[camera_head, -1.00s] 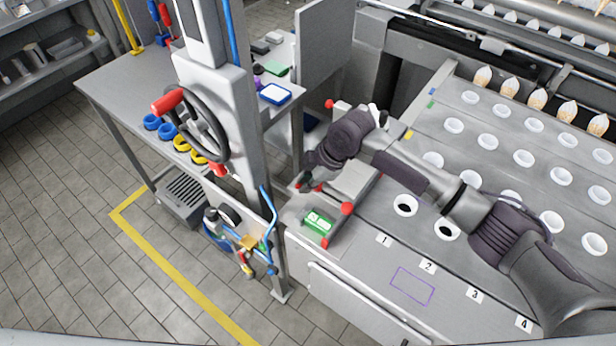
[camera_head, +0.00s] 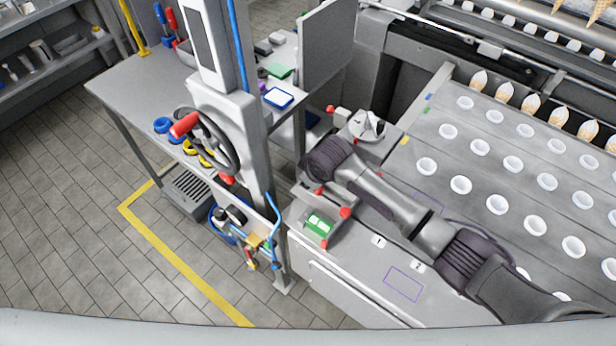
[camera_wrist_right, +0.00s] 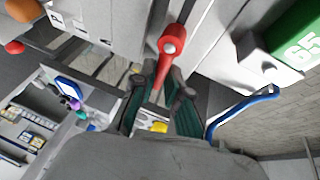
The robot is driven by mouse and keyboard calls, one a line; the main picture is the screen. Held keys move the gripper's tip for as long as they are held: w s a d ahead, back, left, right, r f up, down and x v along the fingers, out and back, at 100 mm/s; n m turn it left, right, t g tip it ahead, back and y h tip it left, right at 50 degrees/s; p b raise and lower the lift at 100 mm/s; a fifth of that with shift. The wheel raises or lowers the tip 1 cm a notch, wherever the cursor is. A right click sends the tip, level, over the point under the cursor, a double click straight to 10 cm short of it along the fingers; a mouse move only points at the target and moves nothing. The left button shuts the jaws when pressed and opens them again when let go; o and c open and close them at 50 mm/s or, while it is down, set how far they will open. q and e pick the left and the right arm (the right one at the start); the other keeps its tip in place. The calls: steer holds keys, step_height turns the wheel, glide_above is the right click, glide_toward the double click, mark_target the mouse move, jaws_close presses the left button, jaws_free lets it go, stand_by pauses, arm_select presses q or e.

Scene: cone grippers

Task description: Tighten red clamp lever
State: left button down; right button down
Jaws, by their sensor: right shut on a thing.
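The red clamp lever (camera_wrist_right: 170,48) shows in the right wrist view, with its round pivot end toward the top and its handle running down between my fingers. My right gripper (camera_wrist_right: 160,98) has its dark green-padded fingers shut on the lever's handle. In the head view my right arm comes in from the right and its dark wrist covers the fingers. A small red part (camera_head: 318,191) shows just below the wrist. My left gripper is in neither view.
A green block (camera_head: 319,224) sits close by on the machine's corner, with red knobs (camera_head: 346,213) around it. A column with a black handwheel (camera_head: 212,143) stands to the left. White cups (camera_head: 461,185) fill the conveyor at right. A blue bent handle (camera_wrist_right: 240,108) is near the gripper.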

steer(key=shift+w+m, duration=0.1)
steer(key=shift+m, duration=0.2)
steer(key=c, duration=1.2)
jaws_free()
steer(key=shift+d, duration=0.1)
steer(key=v, duration=1.2)
